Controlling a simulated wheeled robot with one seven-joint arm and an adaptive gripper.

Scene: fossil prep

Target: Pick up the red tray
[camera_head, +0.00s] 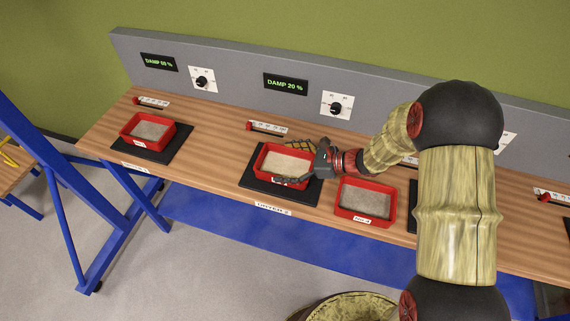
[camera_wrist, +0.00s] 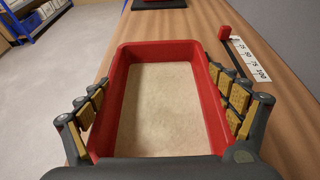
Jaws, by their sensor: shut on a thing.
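A red tray (camera_head: 260,166) filled with pale sandy material is over the black mat (camera_head: 253,182) in the middle of the bench. My gripper (camera_head: 291,161) reaches in from the right and is shut on this tray. In the wrist view the tray (camera_wrist: 124,80) lies between the two fingers of my gripper (camera_wrist: 165,110), one along each long side. Whether the tray touches the mat or is slightly raised, I cannot tell. A second red tray (camera_head: 340,210) stands just right of it on bare wood, and a third red tray (camera_head: 127,131) sits on a black mat at the left.
A grey back panel (camera_head: 240,85) with dark displays and dials runs behind the bench (camera_head: 215,130). A slider scale (camera_head: 267,128) lies behind the held tray. Free bench surface lies between the left mat and the middle mat. My arm covers the right part of the bench.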

